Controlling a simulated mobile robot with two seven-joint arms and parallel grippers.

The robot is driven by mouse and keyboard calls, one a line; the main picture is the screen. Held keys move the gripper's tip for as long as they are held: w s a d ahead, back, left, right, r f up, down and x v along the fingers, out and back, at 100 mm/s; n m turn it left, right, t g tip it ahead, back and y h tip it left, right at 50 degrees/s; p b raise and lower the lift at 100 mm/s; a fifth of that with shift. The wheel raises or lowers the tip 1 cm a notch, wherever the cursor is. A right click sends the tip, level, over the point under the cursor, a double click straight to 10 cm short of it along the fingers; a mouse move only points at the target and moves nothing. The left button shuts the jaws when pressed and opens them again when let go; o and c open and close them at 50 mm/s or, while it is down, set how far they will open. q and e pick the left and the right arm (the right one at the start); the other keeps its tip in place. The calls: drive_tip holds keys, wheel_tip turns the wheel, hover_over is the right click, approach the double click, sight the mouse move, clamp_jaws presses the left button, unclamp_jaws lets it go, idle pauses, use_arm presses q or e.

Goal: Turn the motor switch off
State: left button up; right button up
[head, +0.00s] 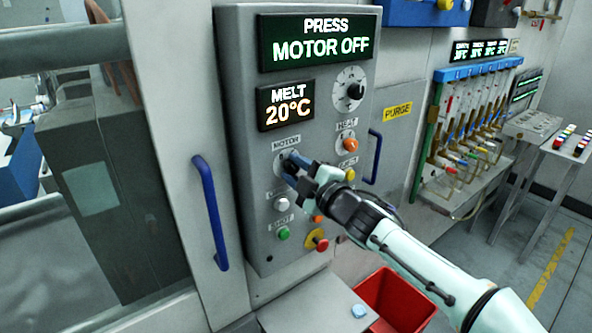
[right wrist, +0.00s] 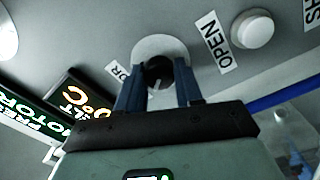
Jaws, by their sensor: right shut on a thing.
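The motor switch (right wrist: 158,72) is a dark round knob on a pale disc, below the MOTOR label (head: 286,142) on the grey control panel (head: 235,110). My right gripper (head: 289,160) is at this switch. In the right wrist view its two blue fingers (right wrist: 158,88) stand on either side of the knob and are shut on it. A light line shows on the knob's face. The panel's display (head: 318,42) reads PRESS, MOTOR OFF. My left gripper is not in view.
A black dial (head: 354,90), an orange HEAT knob (head: 350,144), a green START-side button (head: 284,233) and a red-and-yellow button (head: 318,241) are close by on the panel. A white button (right wrist: 252,28) is beside the OPEN label. Blue handles flank the panel; a red bin (head: 395,295) stands below.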

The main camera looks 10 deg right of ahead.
drive_tip(key=o, duration=1)
drive_tip(key=shift+o, duration=0.2)
drive_tip(key=v, duration=1.3)
drive_tip(key=shift+s, duration=0.2)
drive_tip(key=shift+d, duration=0.1)
